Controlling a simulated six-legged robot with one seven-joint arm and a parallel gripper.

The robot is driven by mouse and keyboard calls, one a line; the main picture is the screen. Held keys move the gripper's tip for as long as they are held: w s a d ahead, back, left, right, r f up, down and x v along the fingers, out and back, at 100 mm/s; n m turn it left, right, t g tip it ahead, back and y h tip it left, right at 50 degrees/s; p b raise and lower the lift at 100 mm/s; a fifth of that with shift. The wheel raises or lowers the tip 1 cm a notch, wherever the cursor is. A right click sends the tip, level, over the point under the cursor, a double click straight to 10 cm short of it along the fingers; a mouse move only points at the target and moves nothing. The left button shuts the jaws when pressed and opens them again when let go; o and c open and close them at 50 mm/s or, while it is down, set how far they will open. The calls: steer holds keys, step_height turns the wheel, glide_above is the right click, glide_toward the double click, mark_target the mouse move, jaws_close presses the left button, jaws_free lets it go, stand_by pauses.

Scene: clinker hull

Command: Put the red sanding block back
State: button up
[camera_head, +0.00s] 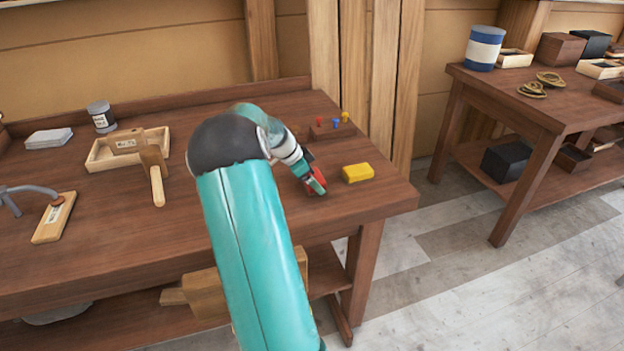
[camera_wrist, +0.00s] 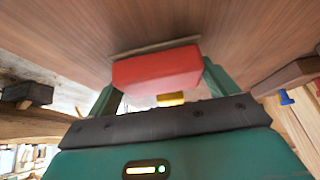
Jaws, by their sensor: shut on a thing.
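The red sanding block (camera_wrist: 157,72) is between the two green fingers of my gripper (camera_wrist: 158,82) in the wrist view, and the gripper is shut on it. A thin pale layer shows along its far edge, close to the brown bench top. In the head view the red block (camera_head: 316,181) is at the right part of the workbench (camera_head: 250,100), partly hidden by my gripper (camera_head: 311,178). I cannot tell whether the block touches the bench top. A yellow block (camera_head: 358,173) lies just right of it.
A small wooden rack (camera_head: 330,130) with red, blue and yellow-topped pieces stands behind the gripper. A mallet (camera_head: 154,175), a shallow wooden tray (camera_head: 98,160), a grey can (camera_head: 101,116) and a clamp (camera_head: 22,192) are on the left. A second table (camera_head: 520,103) stands at right.

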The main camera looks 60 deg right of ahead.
steer(key=shift+f, duration=0.25)
steer(key=o, duration=0.8)
steer(key=shift+f, duration=0.15)
